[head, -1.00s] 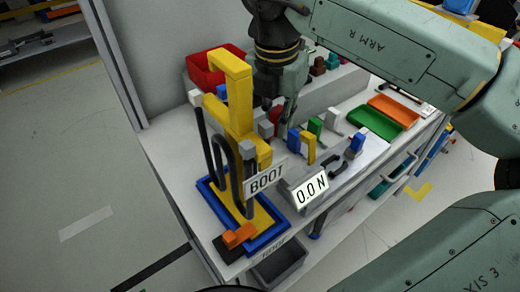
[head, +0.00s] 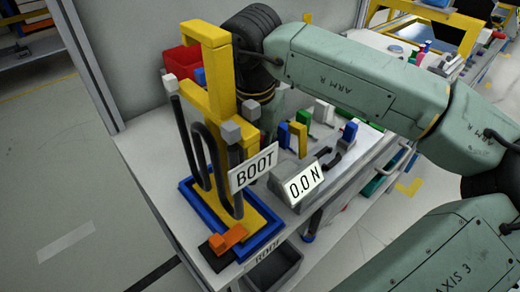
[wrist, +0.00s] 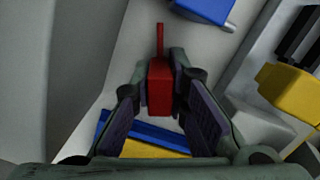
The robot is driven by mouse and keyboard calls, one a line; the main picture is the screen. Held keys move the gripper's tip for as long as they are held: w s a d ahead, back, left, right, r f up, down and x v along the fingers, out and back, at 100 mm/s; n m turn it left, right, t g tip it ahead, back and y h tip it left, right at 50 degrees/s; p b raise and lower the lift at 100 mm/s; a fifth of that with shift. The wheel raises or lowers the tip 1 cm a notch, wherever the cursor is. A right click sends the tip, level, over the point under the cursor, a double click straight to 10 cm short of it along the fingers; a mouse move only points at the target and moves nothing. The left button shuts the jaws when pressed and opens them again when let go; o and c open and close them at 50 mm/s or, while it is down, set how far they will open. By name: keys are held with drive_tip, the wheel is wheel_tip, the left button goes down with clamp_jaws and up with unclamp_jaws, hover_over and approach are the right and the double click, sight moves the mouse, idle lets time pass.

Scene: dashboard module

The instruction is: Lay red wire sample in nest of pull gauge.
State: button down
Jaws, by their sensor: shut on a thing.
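My gripper (wrist: 160,90) is shut on the red wire sample (wrist: 159,85), a red block with a thin red wire pointing up the wrist view. In the head view my wrist is behind the yellow post, so the jaws and sample are hidden there. In the wrist view a blue edge (wrist: 145,134) and a yellow surface (wrist: 150,149) lie below the sample.
The "BOOT" sign (head: 254,172) and dark hoses (head: 202,160) stand by the frame, over a blue-rimmed tray (head: 194,212). An orange block (head: 229,237) is at the tray's front. Several coloured clips, including a yellow one (head: 298,138), stand right. A red bin (head: 180,60) is behind.

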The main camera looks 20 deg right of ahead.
drive_tip(key=shift+f, duration=0.1)
drive_tip(key=c, duration=1.6)
unclamp_jaws()
drive_tip(key=r+p, duration=0.2)
drive_tip(key=r, duration=0.2)
drive_tip(key=r+p, duration=0.2)
drive_tip(key=r, duration=0.2)
drive_tip(key=s+a+r+p, duration=0.1)
drive_tip(key=r+p, duration=0.1)
drive_tip(key=r, duration=0.2)
drive_tip(key=shift+r, duration=0.2)
